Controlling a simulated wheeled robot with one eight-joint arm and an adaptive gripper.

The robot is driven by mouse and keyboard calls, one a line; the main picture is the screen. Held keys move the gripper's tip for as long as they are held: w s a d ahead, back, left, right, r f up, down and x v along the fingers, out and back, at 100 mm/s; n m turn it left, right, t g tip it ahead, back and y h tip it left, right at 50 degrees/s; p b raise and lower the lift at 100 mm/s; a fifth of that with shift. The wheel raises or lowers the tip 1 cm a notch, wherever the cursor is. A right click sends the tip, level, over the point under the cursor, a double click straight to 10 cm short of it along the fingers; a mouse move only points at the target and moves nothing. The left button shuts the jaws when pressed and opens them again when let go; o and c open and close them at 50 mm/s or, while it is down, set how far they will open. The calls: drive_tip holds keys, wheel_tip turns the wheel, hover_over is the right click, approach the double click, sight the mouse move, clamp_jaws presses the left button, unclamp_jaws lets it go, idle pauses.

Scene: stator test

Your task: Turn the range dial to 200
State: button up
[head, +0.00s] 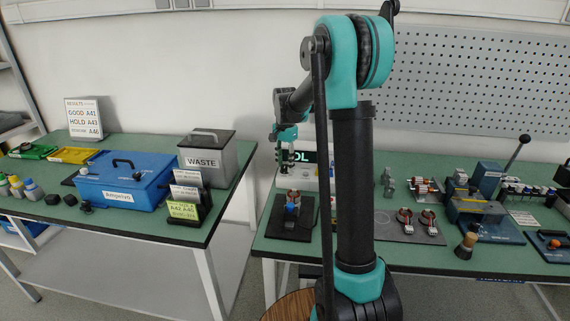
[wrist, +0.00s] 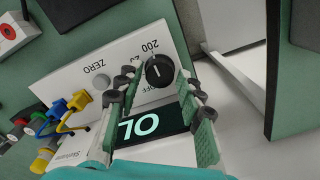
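In the wrist view the black range dial (wrist: 159,71) is a round knob with a white mark on the white meter (wrist: 112,62). Labels "200", a partly hidden one and "OFF" are printed around it. I cannot tell which label the mark points at. The meter's display (wrist: 139,126) reads "OL". My gripper (wrist: 158,80) is open, with one finger to each side of the dial; I cannot tell whether either fingertip touches it. In the head view my gripper (head: 286,158) is in front of the meter (head: 310,175), which is partly hidden by my arm.
A grey ZERO button (wrist: 101,82) and blue and yellow plugs with leads (wrist: 70,105) are on the meter beside the dial. A dark fixture with a stator (head: 291,205) is in front of the meter. The left table holds a WASTE bin (head: 215,155) and a blue box (head: 120,178).

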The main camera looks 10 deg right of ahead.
sight(285, 166)
wheel_tip(285, 166, up, 12)
drive_tip(key=shift+f, duration=0.15)
idle(1.4)
